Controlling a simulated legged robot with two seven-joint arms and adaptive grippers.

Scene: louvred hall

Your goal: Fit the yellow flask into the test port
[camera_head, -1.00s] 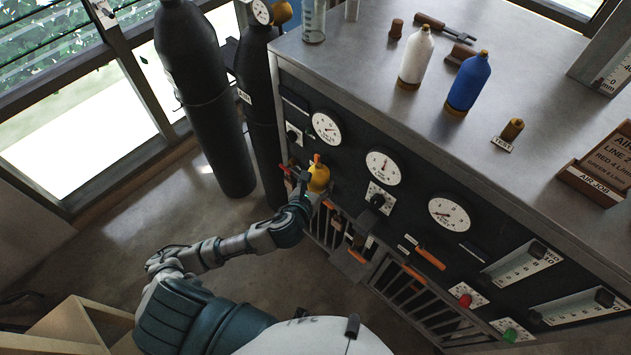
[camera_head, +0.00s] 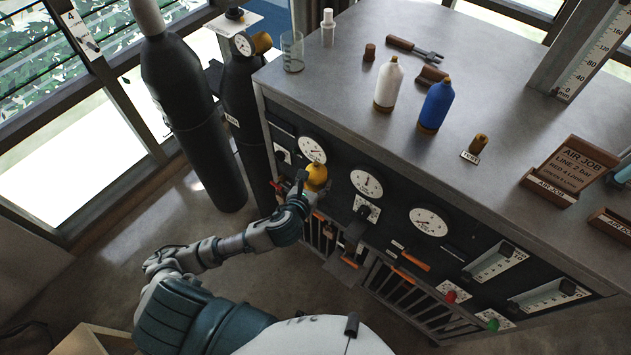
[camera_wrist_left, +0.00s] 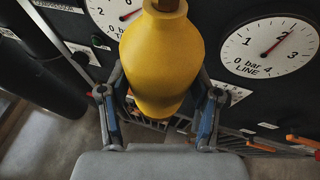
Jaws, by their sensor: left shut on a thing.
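My left gripper (camera_head: 304,186) is shut on the yellow flask (camera_head: 317,175) in front of the dark gauge panel, below the bench top's edge. In the left wrist view the yellow flask (camera_wrist_left: 163,60) stands between the two fingers (camera_wrist_left: 161,115), its brown-tipped neck toward the top of the picture. The test port (camera_head: 478,144) is a short brass fitting on the bench top, behind a small label reading TEST. The flask is well to the left of the port and apart from it. My right gripper is not in view.
A white flask (camera_head: 388,84) and a blue flask (camera_head: 435,107) stand on the bench top (camera_head: 340,60), between the left edge and the port. A glass beaker (camera_head: 292,52) is at the left corner. An AIR JOB sign (camera_head: 572,170) stands to the right. Dark cylinders (camera_head: 190,110) stand left of the bench.

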